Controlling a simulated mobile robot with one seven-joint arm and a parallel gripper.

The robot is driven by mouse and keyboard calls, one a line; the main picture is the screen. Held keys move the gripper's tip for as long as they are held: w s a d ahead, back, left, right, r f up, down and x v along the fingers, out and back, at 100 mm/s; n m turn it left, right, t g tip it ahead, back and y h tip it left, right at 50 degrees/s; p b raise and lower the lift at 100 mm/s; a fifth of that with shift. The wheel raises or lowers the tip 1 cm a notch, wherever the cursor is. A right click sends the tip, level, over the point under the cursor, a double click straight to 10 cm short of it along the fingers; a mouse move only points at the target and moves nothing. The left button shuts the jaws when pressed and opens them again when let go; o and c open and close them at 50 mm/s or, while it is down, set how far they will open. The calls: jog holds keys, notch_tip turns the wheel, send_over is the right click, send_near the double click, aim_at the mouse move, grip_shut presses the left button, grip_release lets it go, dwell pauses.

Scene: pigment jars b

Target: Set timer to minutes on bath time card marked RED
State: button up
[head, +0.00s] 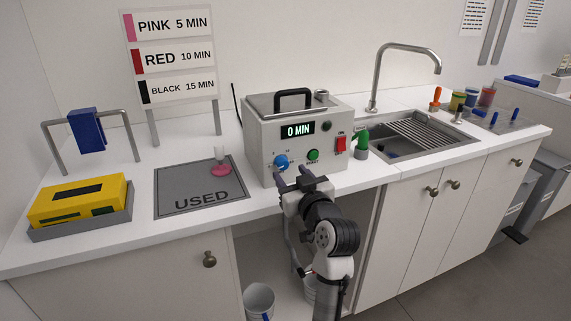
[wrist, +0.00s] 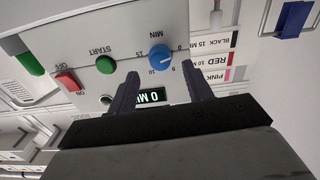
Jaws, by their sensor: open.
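The bath time card (head: 170,55) stands at the back left; its RED row reads 10 MIN. The grey bath unit (head: 298,135) has a display (head: 297,130) reading 0 MIN. Its blue timer knob (head: 281,161) is at the lower left of the front panel. In the wrist view, which is upside down, the knob (wrist: 162,60) has a white pointer line and printed minute marks around it. My gripper (head: 291,176) is open just in front of the panel. In the wrist view, its fingers (wrist: 162,75) lie either side of the knob's line, apart from it.
A green START button (head: 313,155) and a red switch (head: 341,144) are right of the knob. The grey USED mat (head: 172,194) holds a pink-based item (head: 220,168). A yellow box (head: 80,200) sits far left; a sink (head: 420,140) is right.

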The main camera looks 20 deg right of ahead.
aim_at(284, 166)
jog(key=shift+w+a+p, duration=0.1)
jog(key=shift+w+p, duration=0.25)
jog(key=shift+w, duration=1.7)
jog(key=shift+c, duration=0.4)
jog(key=c, duration=0.9)
